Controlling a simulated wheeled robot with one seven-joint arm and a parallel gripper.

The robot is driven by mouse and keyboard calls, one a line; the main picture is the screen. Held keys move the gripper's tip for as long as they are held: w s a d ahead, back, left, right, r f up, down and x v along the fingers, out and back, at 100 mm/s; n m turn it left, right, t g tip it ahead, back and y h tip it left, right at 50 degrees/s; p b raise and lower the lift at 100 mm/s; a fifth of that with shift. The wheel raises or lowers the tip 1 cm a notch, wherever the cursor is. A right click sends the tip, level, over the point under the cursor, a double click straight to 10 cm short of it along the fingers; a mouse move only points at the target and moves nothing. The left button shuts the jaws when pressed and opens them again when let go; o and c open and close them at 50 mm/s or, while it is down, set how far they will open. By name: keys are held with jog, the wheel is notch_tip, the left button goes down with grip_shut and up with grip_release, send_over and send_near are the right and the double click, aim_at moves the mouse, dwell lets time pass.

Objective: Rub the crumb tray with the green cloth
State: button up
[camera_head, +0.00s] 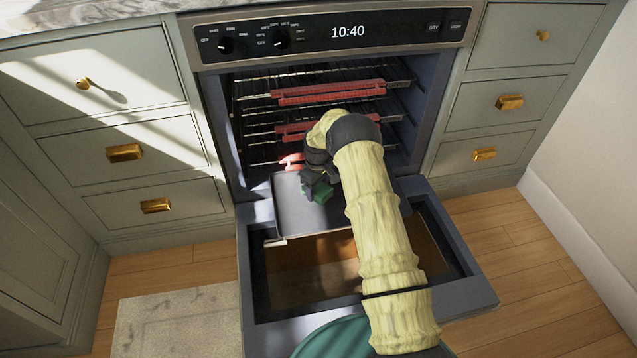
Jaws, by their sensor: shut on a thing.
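The green cloth (323,192) is a small dark green piece at the tip of my gripper (318,186). My gripper is shut on it. It is over the crumb tray (292,213), a dark flat tray that sticks out of the bottom of the open oven above the lowered door. My arm, in a pale yellow cover, hides the right part of the tray. Cloth and tray overlap in the picture; I cannot tell whether they touch.
The oven door (455,290) is folded down with a window in it. Oven racks with red edge guards (328,92) sit above the tray. A red object (292,160) is behind the tray. Grey drawers (130,150) flank the oven. A rug (180,322) lies at left.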

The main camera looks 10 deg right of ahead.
jog(key=shift+r+p, duration=0.85)
jog(key=shift+r, duration=0.6)
jog(key=shift+a, duration=0.1)
jog(key=shift+s+r, duration=0.15)
jog(key=shift+r, duration=0.25)
jog(key=s+d+r+m+p, duration=0.1)
jog(key=s+r+m+p, duration=0.6)
jog(key=s+r, duration=0.8)
jog(key=shift+s+d+r+m+p, duration=0.15)
jog(key=shift+s+r+m+p, duration=0.3)
jog(key=shift+s, duration=0.35)
jog(key=shift+f, duration=0.1)
